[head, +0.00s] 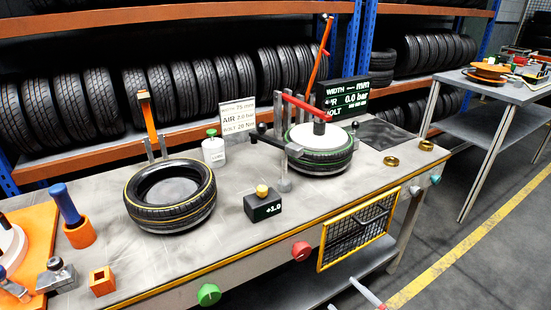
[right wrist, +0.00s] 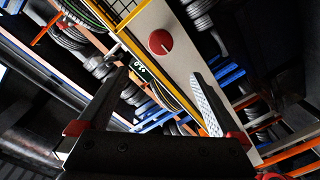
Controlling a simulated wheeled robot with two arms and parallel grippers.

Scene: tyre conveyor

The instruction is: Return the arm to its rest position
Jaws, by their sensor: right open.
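My right gripper (head: 358,292) shows only in part at the bottom edge of the head view, in front of the bench and below the wire mesh panel. In the right wrist view its two fingers (right wrist: 160,75) stand wide apart with nothing between them. The round red button (right wrist: 160,42) on the bench front shows beyond the fingers. Most of my right arm is hidden. My left gripper is not in view.
The workbench (head: 240,237) holds a tyre (head: 170,194) at left, another tyre on a clamping machine (head: 320,155), and a black +3.0 block (head: 262,207). A green button (head: 208,294) and red button (head: 301,251) stick out from its front. Floor at right is clear.

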